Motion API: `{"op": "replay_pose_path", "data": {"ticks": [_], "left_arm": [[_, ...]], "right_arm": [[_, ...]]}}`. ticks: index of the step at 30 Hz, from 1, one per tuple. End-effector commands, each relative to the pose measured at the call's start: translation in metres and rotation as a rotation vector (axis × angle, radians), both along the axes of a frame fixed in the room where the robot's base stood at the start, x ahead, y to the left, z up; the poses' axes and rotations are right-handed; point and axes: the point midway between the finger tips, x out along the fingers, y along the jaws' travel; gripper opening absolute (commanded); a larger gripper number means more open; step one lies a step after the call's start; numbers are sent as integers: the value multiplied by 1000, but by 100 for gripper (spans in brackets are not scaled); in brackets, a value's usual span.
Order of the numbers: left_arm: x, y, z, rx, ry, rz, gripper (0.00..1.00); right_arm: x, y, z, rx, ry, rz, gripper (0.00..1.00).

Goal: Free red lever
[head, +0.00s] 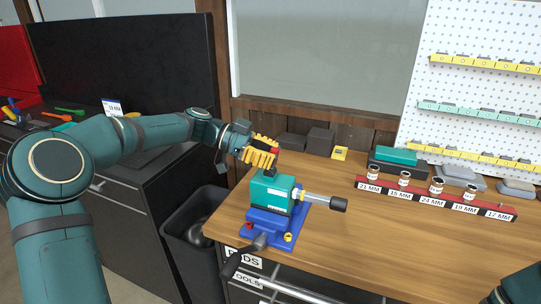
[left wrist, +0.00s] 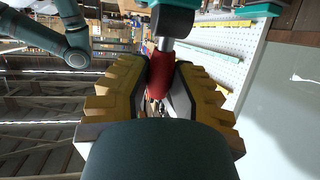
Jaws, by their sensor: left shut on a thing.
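The red lever (left wrist: 160,75) shows in the left wrist view as a red grip on a metal shaft, between the yellow finger pads of my left gripper (left wrist: 160,95). The gripper is shut on it. In the head view my left gripper (head: 262,153) is just above the teal housing (head: 270,192), and its fingers mostly hide the lever. The housing stands on a blue base (head: 268,228) on the wooden bench. A metal shaft with a black grip (head: 336,204) sticks out to the right. My right gripper is not in view.
A red rack of labelled sockets (head: 435,197) stands at the right of the bench (head: 390,245). Dark blocks (head: 320,141) and a yellow block (head: 340,153) lie at the back. A black bin (head: 197,232) is left of the bench.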

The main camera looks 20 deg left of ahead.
Motion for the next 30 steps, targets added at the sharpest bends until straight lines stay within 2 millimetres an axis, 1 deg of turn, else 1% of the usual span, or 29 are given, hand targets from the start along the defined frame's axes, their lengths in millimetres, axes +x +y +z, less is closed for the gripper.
{"op": "replay_pose_path", "data": {"ticks": [1,3,11,15,19,27,30], "left_arm": [[0,0,-2,1,3,-2,35],[0,0,-1,1,3,-1,55],[0,0,-1,1,0,-1,55],[-1,6,1,1,0,2,55],[-3,23,7,1,-1,3,55],[-12,74,25,2,-1,3,55],[-15,90,30,2,1,2,55]], "right_arm": [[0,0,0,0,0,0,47],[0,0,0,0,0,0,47],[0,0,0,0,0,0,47],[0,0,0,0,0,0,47],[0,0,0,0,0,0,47],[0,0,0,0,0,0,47],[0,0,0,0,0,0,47]]}}
